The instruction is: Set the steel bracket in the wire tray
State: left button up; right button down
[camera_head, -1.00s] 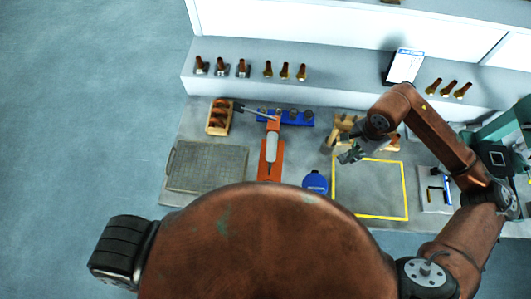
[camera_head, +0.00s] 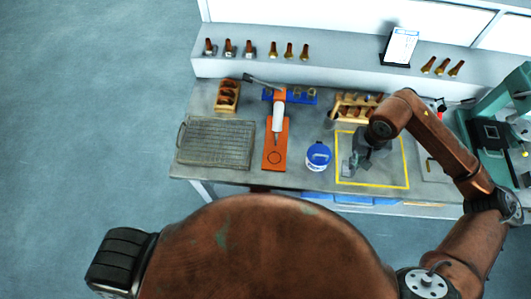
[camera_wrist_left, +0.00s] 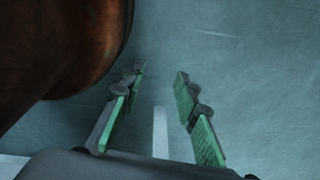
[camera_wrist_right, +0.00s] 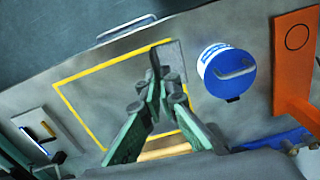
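The grey steel bracket (camera_head: 346,167) is at the left part of the yellow-outlined square. My right gripper (camera_head: 358,157) is shut on it; the right wrist view shows the bracket (camera_wrist_right: 172,62) between and beyond the closed-in fingertips (camera_wrist_right: 163,90). Whether it touches the bench is unclear. The wire tray (camera_head: 215,143), a flat grey mesh rectangle with a side handle, lies at the left end of the bench, well away from the right gripper. My left gripper (camera_wrist_left: 158,95) is open and empty over bare floor in its wrist view; it is hidden in the head view.
A blue-lidded tub (camera_head: 318,156) and an orange base with a white-barrelled tool (camera_head: 277,146) stand between bracket and tray. A wooden block (camera_head: 228,96), blue rack (camera_head: 300,96) and wooden rack (camera_head: 352,106) line the back. A green machine (camera_head: 500,130) stands right.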

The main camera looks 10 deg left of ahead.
aim_at(218, 144)
jog(key=k, duration=0.5)
jog(key=u, duration=3.45)
jog(key=k, duration=0.5)
jog(key=z, duration=1.6)
jog(key=i, duration=1)
jog(key=z, duration=0.05)
